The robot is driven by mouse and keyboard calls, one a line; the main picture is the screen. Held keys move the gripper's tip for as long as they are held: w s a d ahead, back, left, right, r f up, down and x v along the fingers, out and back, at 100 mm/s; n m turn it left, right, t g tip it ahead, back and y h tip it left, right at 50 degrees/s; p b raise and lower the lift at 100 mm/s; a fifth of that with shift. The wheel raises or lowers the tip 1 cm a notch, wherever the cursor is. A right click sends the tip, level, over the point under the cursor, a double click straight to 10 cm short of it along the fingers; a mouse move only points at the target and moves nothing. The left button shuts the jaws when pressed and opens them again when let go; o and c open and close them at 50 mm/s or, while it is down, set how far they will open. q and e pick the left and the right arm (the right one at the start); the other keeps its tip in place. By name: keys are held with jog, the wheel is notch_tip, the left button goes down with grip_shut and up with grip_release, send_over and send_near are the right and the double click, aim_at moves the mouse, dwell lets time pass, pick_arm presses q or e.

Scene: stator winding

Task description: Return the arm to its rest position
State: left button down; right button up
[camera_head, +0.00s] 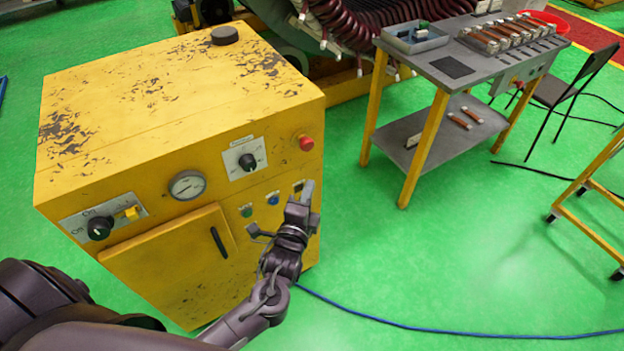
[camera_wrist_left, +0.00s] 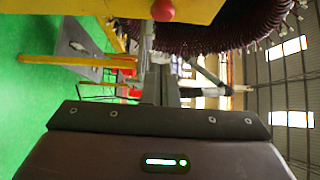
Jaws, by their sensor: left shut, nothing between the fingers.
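My left arm comes in from the lower left in the head view. Its gripper (camera_head: 307,192) is shut and empty, in front of the lower right part of the yellow control cabinet (camera_head: 160,110). In that view it overlaps the cabinet's front edge near the green and blue buttons; I cannot tell whether it touches. The red knob (camera_head: 306,142) sits above it on the panel and also shows at the top of the left wrist view (camera_wrist_left: 163,10). My right gripper is not in view.
A grey workbench (camera_head: 470,55) with yellow legs stands at the right, holding a bin (camera_head: 414,38) and several coils. A black chair (camera_head: 565,90) is beside it.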

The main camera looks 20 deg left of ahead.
pick_arm(q)
jog(key=shift+s, duration=0.75)
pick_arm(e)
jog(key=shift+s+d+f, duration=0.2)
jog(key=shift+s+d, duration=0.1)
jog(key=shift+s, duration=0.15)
pick_arm(q)
jog(key=shift+d, duration=0.1)
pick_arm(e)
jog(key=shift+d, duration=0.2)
